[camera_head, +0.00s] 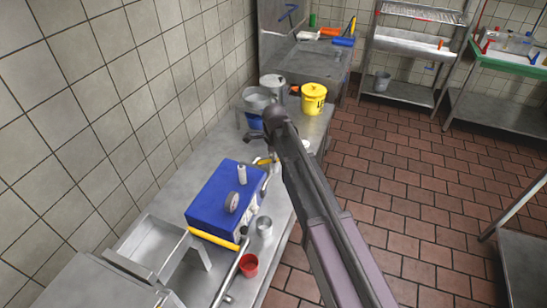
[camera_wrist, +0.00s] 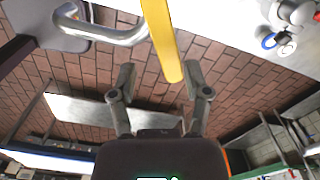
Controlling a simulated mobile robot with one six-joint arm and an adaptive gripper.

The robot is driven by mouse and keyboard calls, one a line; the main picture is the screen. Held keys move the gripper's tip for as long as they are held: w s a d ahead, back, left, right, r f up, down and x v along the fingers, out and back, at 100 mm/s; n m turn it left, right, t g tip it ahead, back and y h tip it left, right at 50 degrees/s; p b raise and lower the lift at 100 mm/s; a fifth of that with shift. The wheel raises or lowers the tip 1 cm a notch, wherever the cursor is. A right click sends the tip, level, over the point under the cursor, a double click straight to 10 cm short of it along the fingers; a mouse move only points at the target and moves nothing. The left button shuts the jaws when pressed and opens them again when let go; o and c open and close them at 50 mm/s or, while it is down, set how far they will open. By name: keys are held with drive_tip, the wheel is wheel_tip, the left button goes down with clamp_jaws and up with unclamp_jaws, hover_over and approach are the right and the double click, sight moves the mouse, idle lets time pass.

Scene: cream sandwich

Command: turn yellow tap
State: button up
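A long yellow bar, which looks like the yellow tap's lever (camera_wrist: 164,40), comes down from the top of the wrist view. Its rounded end lies between the two fingertips of my gripper (camera_wrist: 160,66), nearer the right one. The fingers are spread, with a gap on both sides of the bar. A curved metal pipe (camera_wrist: 110,33) is to its left.
A blue box (camera_head: 220,197) stands on the steel counter (camera_head: 187,186), with a yellow bar (camera_head: 214,239) along its front. A yellow bucket (camera_head: 313,98) stands farther back. The brick floor on the right is mostly clear.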

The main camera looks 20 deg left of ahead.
drive_tip(key=shift+r+p, duration=7)
drive_tip(key=shift+r, duration=0.05)
drive_tip(key=s+d+f+n+b, duration=0.2)
drive_tip(key=d+f+b, duration=0.6)
drive_tip(key=d, duration=0.4)
drive_tip(key=s+d+f+n+b, duration=0.3)
drive_tip(key=d+f+n+b, duration=0.2)
drive_tip(key=d+f+b, duration=0.3)
drive_tip(key=shift+d+f, duration=0.15)
drive_tip(key=shift+d, duration=2.15)
drive_tip(key=w+a+r+m+p, duration=0.2)
drive_tip(key=a+r+p, duration=0.6)
drive_tip(key=a, duration=0.4)
drive_tip(key=w+a+r+m+p, duration=0.3)
drive_tip(key=a+r+p, duration=0.4)
drive_tip(key=a, duration=0.6)
drive_tip(key=shift+w+a+r+p, duration=0.2)
drive_tip(key=shift+w+r+p, duration=0.1)
drive_tip(key=shift+r+p, duration=0.15)
